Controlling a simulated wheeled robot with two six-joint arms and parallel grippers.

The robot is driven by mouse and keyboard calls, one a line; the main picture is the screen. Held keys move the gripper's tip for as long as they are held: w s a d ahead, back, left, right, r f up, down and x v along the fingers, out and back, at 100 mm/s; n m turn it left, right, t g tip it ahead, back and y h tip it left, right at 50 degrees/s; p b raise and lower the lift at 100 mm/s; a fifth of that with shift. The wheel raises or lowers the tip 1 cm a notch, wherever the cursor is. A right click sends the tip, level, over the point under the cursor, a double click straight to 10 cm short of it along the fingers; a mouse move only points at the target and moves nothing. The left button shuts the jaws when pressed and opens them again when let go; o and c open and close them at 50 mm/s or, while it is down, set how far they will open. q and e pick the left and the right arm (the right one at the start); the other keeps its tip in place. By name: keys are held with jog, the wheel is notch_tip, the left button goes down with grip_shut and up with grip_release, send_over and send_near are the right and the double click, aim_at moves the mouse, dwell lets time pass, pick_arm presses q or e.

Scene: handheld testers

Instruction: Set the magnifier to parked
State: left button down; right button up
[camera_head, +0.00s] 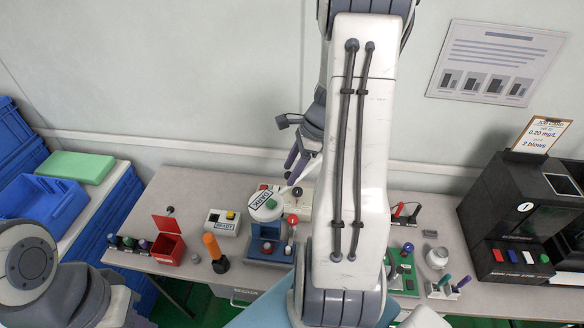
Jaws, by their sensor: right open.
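No part is plainly readable as the magnifier. The label's word looks like DARK but is small. My right gripper (297,163) points down just above and to the right of the round head, open, partly hidden behind my own right arm. It seems to hold nothing. My left gripper is out of view; only my left arm's links show at the lower left.
A READY-labelled box (222,223), a red open box (168,240) and an orange-handled tool (214,250) stand on the left of the table (190,187). A black machine (520,220) fills the right end. Blue crates (55,205) are at left. My right arm hides the middle.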

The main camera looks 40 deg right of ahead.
grip_shut()
dwell(1.3)
